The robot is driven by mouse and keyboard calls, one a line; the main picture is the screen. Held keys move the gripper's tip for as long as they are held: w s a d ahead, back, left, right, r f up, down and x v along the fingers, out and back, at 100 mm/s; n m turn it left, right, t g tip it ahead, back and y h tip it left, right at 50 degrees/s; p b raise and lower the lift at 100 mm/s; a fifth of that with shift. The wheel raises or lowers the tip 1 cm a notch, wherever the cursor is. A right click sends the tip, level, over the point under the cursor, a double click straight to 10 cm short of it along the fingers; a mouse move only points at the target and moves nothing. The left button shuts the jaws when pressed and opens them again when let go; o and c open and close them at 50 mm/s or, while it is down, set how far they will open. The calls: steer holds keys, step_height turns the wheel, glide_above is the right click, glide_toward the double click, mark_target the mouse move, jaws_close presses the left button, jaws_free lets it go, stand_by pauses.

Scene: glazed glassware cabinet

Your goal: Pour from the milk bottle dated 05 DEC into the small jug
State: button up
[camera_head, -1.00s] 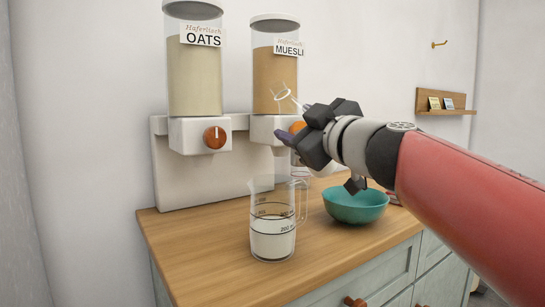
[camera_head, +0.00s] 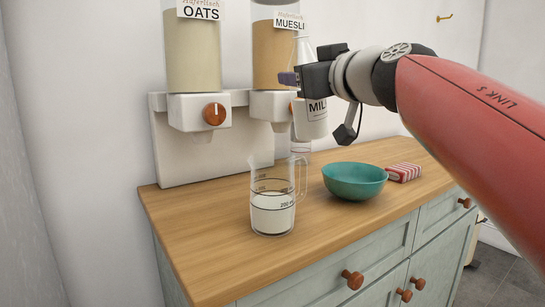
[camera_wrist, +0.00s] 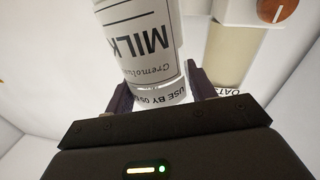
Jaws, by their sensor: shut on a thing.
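My gripper (camera_head: 290,78) is shut on a milk bottle (camera_head: 316,112), which it holds nearly upright above the counter, behind and right of the jug. The bottle is clear at the neck, with a white "MILK" label. In the wrist view the bottle (camera_wrist: 145,50) is between the fingers (camera_wrist: 160,95); its label is upside down and reads "USE BY 05", with the rest hidden. A clear jug (camera_head: 272,205) with measuring marks and a handle on its right stands on the counter. It holds white liquid in its lower part. The bottle is apart from the jug.
A teal bowl (camera_head: 355,182) and a red-and-white striped item (camera_head: 403,172) are right of the jug. Oats (camera_head: 193,60) and muesli (camera_head: 272,62) dispensers stand behind. The counter's front left (camera_head: 205,235) is clear.

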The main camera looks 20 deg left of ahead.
mark_target(309, 43)
steer(key=shift+w+d+m, duration=0.1)
steer(key=shift+d+m, duration=0.05)
steer(key=shift+m, duration=0.95)
steer(key=shift+r, duration=2.45)
